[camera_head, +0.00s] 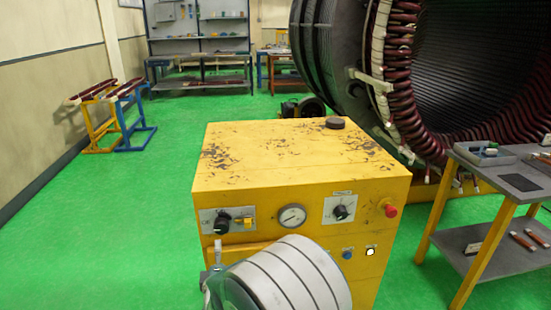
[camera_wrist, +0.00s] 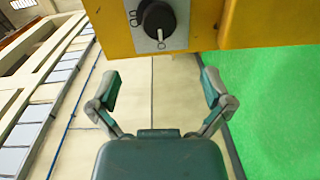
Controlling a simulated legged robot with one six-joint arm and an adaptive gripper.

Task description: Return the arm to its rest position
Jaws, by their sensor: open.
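My gripper (camera_wrist: 158,88) shows in the wrist view with its two fingers spread wide and nothing between them. It is open, close to the front of a yellow cabinet (camera_wrist: 265,22) with a black rotary knob (camera_wrist: 159,20) on a pale plate. In the head view the worn yellow cabinet (camera_head: 290,160) stands in the middle, with knobs, a round gauge (camera_head: 292,216) and a red button (camera_head: 390,210) on its front. My grey arm link (camera_head: 290,280) covers the lower front of the cabinet. The gripper fingers cannot be made out in the head view.
A large stator (camera_head: 400,80) with red coils stands behind right. A grey work table (camera_head: 515,170) with tools is at the right. Yellow and blue trestles (camera_head: 125,120) stand at the left wall. The green floor (camera_head: 110,230) left of the cabinet is clear.

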